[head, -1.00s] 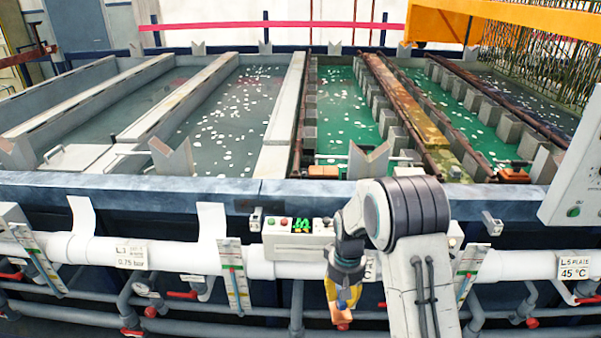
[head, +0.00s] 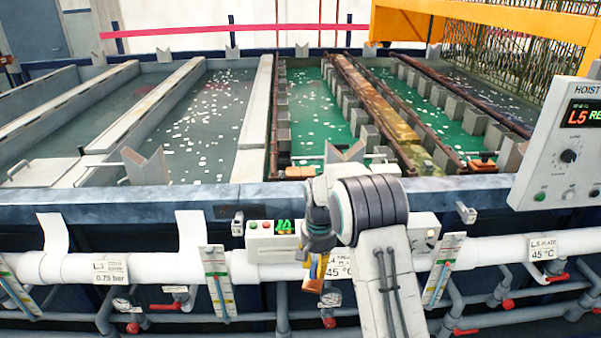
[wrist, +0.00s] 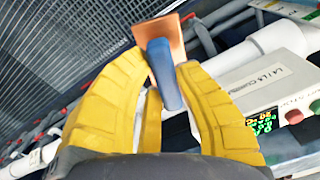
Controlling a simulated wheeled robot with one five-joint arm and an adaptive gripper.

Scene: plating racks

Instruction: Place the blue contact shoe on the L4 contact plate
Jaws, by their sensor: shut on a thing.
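My gripper (wrist: 162,75) is shut on the blue contact shoe (wrist: 163,78), a blue grip with a copper-coloured plate at its far end. In the head view my gripper (head: 316,258) hangs low in front of the tank wall, below the rim, with the shoe's copper end (head: 313,285) pointing down. The shoe's blue part is barely visible there. Two copper-coloured contact plates sit at the front tank rim: a left one (head: 300,172) and a right one (head: 483,165). The left one is nearer the partly hidden L4 sign (head: 342,268); I see no label on the plates themselves.
A control box (head: 270,238) with green digits is beside my gripper; it also shows in the wrist view (wrist: 260,95). A white pipe (head: 150,268) with gauges runs along the front. A hoist panel (head: 565,150) stands at the right. A white V-shaped support (head: 345,152) stands on the rim.

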